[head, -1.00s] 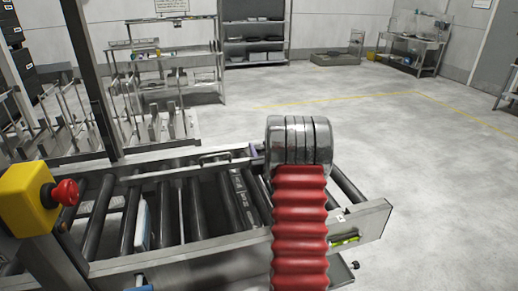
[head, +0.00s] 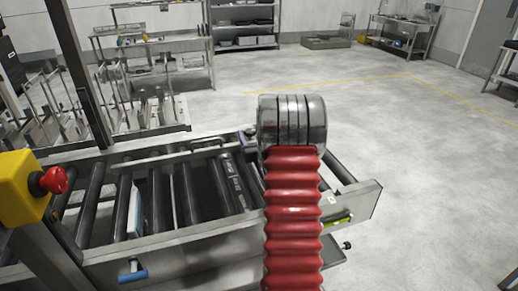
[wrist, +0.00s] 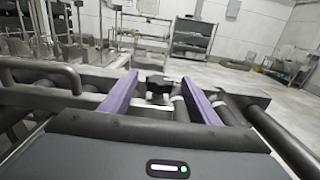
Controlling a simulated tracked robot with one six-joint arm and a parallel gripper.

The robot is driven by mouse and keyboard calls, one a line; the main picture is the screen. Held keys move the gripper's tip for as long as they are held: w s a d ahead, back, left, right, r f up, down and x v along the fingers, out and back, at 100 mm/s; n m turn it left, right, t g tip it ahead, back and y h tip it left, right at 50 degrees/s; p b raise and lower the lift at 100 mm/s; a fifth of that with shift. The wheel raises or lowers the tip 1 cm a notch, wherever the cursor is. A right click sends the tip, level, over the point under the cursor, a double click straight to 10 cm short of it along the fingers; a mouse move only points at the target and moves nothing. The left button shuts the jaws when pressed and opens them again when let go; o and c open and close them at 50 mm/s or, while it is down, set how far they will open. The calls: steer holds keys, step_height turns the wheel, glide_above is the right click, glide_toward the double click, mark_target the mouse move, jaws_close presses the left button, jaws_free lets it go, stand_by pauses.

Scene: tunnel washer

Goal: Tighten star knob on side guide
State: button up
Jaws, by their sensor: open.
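A dark star-shaped knob (wrist: 159,86) shows in the wrist view, between and just beyond the two purple fingers of my gripper (wrist: 160,77). The fingers stand apart on either side of it, and I see no contact. In the head view my red and silver arm hides most of the gripper. A bit of purple finger (head: 247,143) shows left of the silver wrist, above the far rail of the roller conveyor (head: 160,243). A metal guide bar (head: 178,156) runs along that far side.
A yellow box with a red button (head: 52,180) stands at the left. A blue handle (head: 132,275) and a small black knob (head: 347,245) are on the near side.

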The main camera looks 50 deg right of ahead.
steer(key=v, duration=1.1)
steer(key=shift+s+a, duration=0.15)
steer(key=shift+s, duration=0.15)
steer(key=shift+w, duration=0.1)
